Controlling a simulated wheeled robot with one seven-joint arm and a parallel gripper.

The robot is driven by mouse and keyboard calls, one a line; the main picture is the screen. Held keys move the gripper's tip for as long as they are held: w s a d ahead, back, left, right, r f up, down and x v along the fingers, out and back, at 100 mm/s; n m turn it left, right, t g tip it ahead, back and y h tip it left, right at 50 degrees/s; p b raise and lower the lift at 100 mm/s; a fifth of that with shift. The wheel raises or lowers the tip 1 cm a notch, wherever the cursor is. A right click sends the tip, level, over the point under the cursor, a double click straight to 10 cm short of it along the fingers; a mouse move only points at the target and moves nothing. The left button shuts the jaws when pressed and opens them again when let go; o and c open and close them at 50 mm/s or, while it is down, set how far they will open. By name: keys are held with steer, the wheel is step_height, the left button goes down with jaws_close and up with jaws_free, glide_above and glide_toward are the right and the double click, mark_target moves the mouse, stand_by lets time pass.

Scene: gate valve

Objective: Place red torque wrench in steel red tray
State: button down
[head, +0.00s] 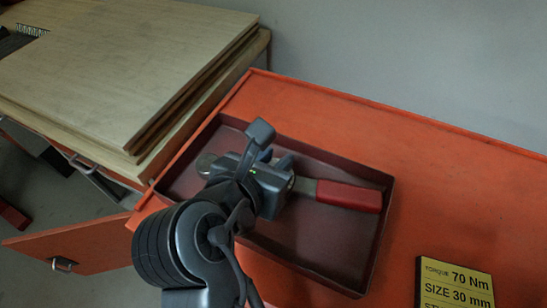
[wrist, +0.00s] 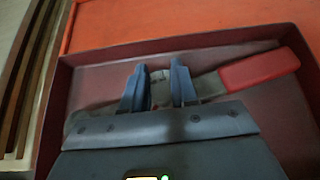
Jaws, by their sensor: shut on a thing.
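The torque wrench has a red handle (head: 349,195) and a grey metal shaft. Its round head (head: 205,164) shows left of my gripper in the head view. The wrench lies over the inside of the dark red tray (head: 330,262); I cannot tell whether it touches the tray floor. My gripper (head: 268,165) is shut on the shaft, with the handle sticking out to the right. In the wrist view both fingers (wrist: 158,88) stand around the shaft, and the red handle (wrist: 260,70) is at upper right. The gripper body hides part of the shaft.
The tray sits on an orange cabinet top (head: 430,170). A yellow and black label sign (head: 455,285) reading 70 Nm, 30 mm stands at lower right. Stacked wooden boards (head: 110,70) lie at left. An orange door (head: 80,245) hangs open at lower left. A grey wall is behind.

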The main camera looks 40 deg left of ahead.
steer(key=c, duration=0.9)
jaws_free()
steer(key=v, duration=1.2)
